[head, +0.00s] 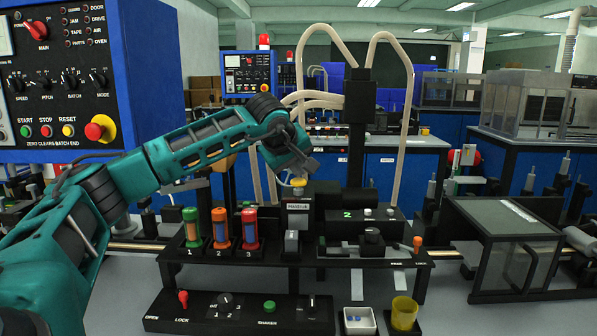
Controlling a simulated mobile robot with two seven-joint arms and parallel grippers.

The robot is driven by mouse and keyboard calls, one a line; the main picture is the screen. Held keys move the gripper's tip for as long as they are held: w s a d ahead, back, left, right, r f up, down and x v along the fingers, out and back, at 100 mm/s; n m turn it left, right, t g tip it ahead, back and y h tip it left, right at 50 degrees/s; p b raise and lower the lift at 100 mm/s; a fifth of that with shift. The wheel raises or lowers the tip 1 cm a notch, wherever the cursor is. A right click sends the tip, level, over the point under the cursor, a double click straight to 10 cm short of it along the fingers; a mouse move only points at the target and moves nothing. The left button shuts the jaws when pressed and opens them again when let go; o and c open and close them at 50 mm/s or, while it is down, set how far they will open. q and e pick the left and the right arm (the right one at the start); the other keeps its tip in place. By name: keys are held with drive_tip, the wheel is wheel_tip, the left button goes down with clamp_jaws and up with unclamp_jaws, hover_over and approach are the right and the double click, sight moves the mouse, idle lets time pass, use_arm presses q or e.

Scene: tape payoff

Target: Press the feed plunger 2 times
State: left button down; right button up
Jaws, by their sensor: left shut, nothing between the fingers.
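A small yellow-topped knob (299,182), which looks like the feed plunger, stands on top of the dark machine head marked "Heldruk" (298,206). My left gripper (290,175) points down just above and beside this knob. Its fingers are shut and empty. I cannot tell whether the fingertips touch the knob. My right gripper is not in view.
Three numbered tubes stand left of the head, tube 3 (250,229) nearest it. An orange-knobbed lever (417,243) is at the right. A lower panel (235,312), white bin (359,320) and yellow cup (404,311) lie in front. A blue control box (70,75) fills the upper left.

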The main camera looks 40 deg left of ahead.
sight(296, 180)
use_arm(q)
drive_tip(key=shift+r+p, duration=0.9)
drive_tip(key=shift+r, duration=0.25)
drive_tip(key=shift+r, duration=0.1)
wheel_tip(296, 180, up, 3)
drive_tip(key=p, duration=0.3)
drive_tip(key=shift+r, duration=0.9)
